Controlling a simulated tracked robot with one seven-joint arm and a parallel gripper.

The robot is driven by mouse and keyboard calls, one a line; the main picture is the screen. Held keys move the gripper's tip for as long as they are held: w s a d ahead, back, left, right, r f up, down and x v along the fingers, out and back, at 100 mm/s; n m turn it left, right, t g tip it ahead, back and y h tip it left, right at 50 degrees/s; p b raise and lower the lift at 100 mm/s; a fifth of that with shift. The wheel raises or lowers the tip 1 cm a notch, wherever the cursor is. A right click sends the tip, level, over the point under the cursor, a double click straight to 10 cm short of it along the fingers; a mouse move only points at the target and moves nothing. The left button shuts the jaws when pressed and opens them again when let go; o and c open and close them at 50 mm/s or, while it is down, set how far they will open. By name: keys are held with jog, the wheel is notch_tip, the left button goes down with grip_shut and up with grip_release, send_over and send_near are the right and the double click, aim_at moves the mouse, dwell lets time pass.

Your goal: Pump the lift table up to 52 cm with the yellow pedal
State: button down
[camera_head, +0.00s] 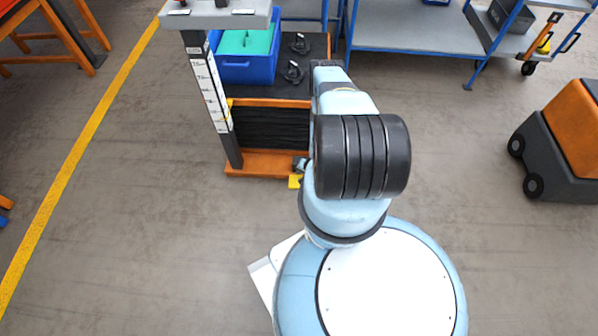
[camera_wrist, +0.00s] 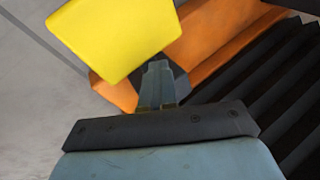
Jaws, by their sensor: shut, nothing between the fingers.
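The lift table has an orange base (camera_head: 262,164), black bellows (camera_head: 268,128) and a dark top (camera_head: 315,46). A white height scale (camera_head: 218,104) stands on a post at its left; its small marks are hard to read. The yellow pedal (camera_head: 295,182) sits low at the base's front and is partly hidden by my arm. In the wrist view the pedal (camera_wrist: 112,38) fills the upper left as a flat yellow plate. My gripper (camera_wrist: 158,68) is shut and empty, its fingertips right beside the pedal's lower right edge. I cannot tell whether they touch.
A blue crate (camera_head: 246,73) with green contents and two black parts (camera_head: 296,57) are on the tabletop. A grey shelf cart (camera_head: 410,35) stands behind, and an orange and black machine (camera_head: 565,140) at the right. The floor left of the table is clear.

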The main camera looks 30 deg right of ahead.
jog(key=shift+s+a+f, duration=0.1)
jog(key=shift+s+f, duration=0.15)
dwell(0.3)
jog(key=shift+r, duration=0.1)
jog(key=shift+w+d+r, duration=0.15)
jog(key=shift+r, duration=0.4)
jog(key=shift+w+d+r, duration=0.1)
jog(key=shift+r, duration=0.4)
jog(key=shift+w+d+r, duration=0.15)
jog(key=shift+w+r, duration=0.05)
jog(key=shift+r, duration=0.25)
jog(key=shift+w+d+r, duration=0.1)
jog(key=shift+w+r, duration=0.1)
jog(key=shift+r, duration=0.2)
jog(key=shift+w, duration=0.1)
jog(key=shift+d+r, duration=0.1)
jog(key=shift+r, duration=0.1)
jog(key=r, duration=0.1)
jog(key=w+r, duration=0.1)
jog(key=r, duration=0.1)
jog(key=d+r, duration=0.1)
jog(key=shift+w+r, duration=0.15)
jog(key=shift+w, duration=0.1)
